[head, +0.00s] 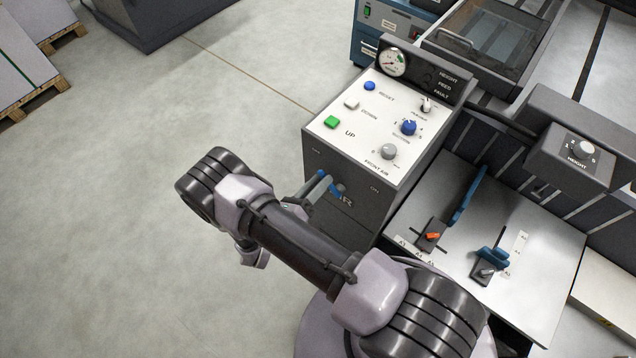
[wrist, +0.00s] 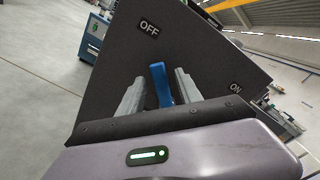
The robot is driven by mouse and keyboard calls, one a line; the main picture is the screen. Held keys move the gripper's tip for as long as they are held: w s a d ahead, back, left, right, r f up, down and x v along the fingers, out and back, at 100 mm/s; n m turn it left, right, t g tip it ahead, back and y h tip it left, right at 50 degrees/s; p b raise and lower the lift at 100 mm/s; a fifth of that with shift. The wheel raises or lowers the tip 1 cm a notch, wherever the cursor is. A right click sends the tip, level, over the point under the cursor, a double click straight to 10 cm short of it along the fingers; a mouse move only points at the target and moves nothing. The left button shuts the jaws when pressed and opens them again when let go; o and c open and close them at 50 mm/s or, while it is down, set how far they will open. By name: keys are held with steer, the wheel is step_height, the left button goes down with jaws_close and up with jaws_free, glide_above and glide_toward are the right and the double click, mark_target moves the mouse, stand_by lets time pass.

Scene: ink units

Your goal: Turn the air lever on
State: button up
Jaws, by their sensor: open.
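The air lever (wrist: 160,84) is a blue handle on the dark side panel of the control cabinet. In the wrist view it stands between the two grey fingers of my gripper (wrist: 159,80). The fingers are open, one on each side of it, with gaps showing. The panel bears an OFF label (wrist: 149,27) above the lever and an ON label (wrist: 236,88) to its right. In the head view the lever (head: 320,186) shows beside a partly hidden AIR label, and my arm hides most of the gripper.
A plate with blue levers (head: 488,258) lies to the right.

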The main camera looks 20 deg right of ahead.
jaws_close()
stand_by(1.4)
